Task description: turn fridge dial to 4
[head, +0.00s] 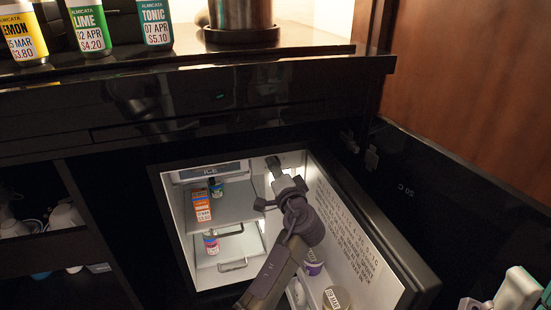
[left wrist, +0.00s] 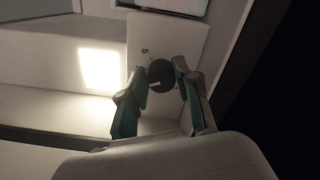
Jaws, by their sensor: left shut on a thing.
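The fridge dial (left wrist: 161,75) is a dark round knob with a pale mark, on a light panel inside the fridge. A sideways "5" is printed beside it; no other number is readable. My left gripper (left wrist: 154,85) has its fingers on both sides of the dial and is shut on it. In the head view my left gripper (head: 274,170) reaches into the upper right of the open fridge (head: 225,225), and its arm hides the dial. My right gripper (head: 513,290) shows only in part at the lower right corner.
The open fridge door (head: 345,225) stands right of my left arm, with items in its shelves. An orange carton (head: 201,206) and small bottles (head: 211,242) stand inside the fridge. The counter (head: 190,75) above carries labelled bottles (head: 88,27).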

